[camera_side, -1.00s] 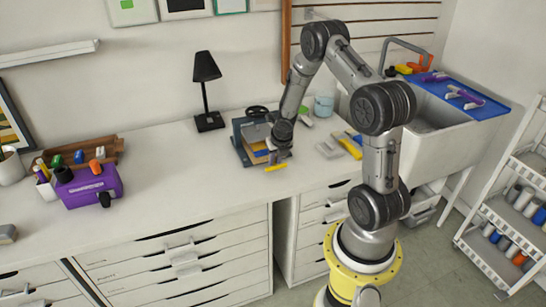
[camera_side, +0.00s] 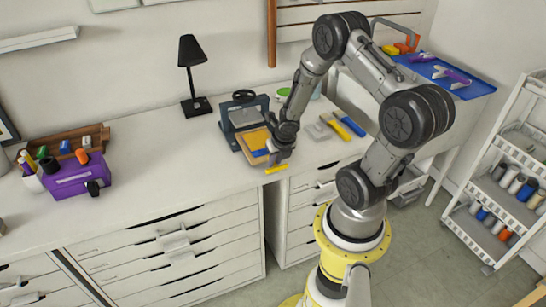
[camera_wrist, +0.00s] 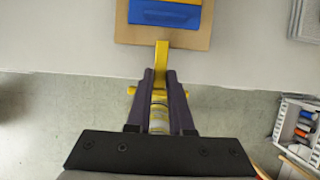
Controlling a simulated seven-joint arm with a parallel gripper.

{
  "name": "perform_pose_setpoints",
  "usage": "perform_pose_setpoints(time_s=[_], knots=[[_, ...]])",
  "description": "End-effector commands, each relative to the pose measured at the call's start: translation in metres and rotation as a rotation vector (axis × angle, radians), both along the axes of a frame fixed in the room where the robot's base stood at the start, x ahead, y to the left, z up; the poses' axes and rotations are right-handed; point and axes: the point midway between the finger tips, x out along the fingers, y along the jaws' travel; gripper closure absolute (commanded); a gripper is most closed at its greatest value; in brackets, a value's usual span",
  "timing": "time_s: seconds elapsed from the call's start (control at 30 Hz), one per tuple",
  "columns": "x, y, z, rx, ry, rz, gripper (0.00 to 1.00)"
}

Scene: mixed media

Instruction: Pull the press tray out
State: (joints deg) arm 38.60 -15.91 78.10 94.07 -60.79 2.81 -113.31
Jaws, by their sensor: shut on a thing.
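The small press (camera_side: 243,113) stands on the counter with its dark handwheel on top. Its wooden tray (camera_side: 252,138) extends out from the press toward the counter's front edge, with a blue block on it. The tray also shows in the wrist view (camera_wrist: 125,32), with the blue block (camera_wrist: 165,14) and a yellow part on top. The yellow handle (camera_side: 276,169) is at the tray's front and in the wrist view (camera_wrist: 160,62) runs down between my fingers. My gripper (camera_side: 279,158) is shut on this handle; its crossbar partly hides behind the fingers.
A black lamp (camera_side: 194,80) stands left of the press, and a purple box (camera_side: 75,177) is farther left. Yellow and blue tools (camera_side: 346,128) lie to the right.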

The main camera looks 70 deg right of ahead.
Motion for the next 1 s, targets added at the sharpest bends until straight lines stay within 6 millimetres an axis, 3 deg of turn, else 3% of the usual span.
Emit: perform_pose_setpoints(time_s=[0.27, 0.3, 0.43, 0.77, 1.0], knots=[[0.002, -0.002, 0.003, -0.005, -0.006, 0.0, 1.0], [0.002, -0.002, 0.003, -0.005, -0.006, 0.0, 0.75], [0.002, -0.001, 0.002, -0.004, -0.005, 0.0, 0.52], [0.0, 0.0, 0.001, -0.001, -0.001, 0.0, 0.5], [-0.004, 0.005, 0.018, -0.002, -0.001, 0.001, 0.5]])
